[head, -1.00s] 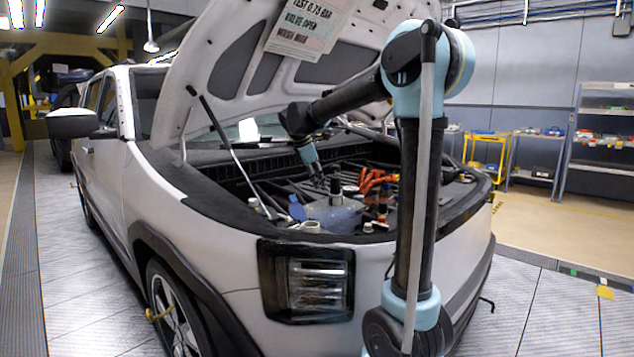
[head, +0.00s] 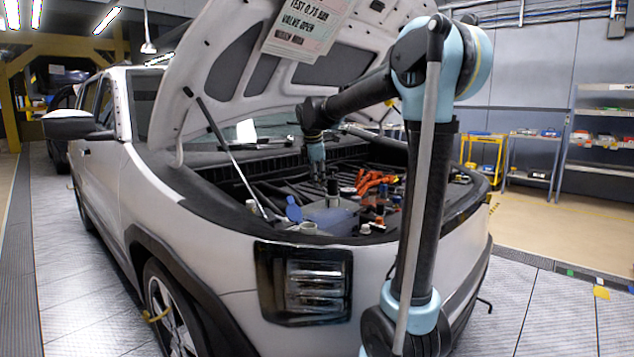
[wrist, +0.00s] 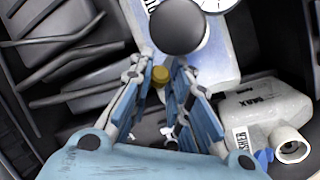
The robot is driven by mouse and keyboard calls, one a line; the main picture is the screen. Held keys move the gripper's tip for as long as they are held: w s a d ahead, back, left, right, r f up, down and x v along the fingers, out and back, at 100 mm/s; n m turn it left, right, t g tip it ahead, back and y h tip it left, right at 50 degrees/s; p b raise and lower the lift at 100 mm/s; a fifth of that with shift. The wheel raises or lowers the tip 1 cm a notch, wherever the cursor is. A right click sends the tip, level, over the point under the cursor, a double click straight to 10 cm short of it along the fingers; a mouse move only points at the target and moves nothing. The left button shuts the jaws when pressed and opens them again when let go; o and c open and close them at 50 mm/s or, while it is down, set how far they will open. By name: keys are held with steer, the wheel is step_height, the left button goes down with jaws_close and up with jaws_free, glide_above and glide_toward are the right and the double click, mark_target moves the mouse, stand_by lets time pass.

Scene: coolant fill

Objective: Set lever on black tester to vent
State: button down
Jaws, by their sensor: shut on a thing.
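The black tester stands over the pale reservoir in the engine bay. In the wrist view its round black top (wrist: 177,27) is just beyond my fingertips, with part of a white gauge face (wrist: 214,4) at the top edge. My gripper (wrist: 162,72) is closed around a small brass-coloured piece (wrist: 160,76), which looks like the tester's lever. The fingers hide much of it, and its set position cannot be read.
The reservoir (head: 325,217) has a blue cap (head: 294,209) at its left. Orange cables (head: 372,182) lie to the right of the tester. A white washer bottle (wrist: 265,108) is at right in the wrist view. The raised hood and its prop rod (head: 225,145) frame the bay.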

steer(key=c, duration=1.5)
jaws_free()
steer(key=shift+w, duration=0.1)
steer(key=v, duration=1.2)
steer(key=shift+w, duration=0.15)
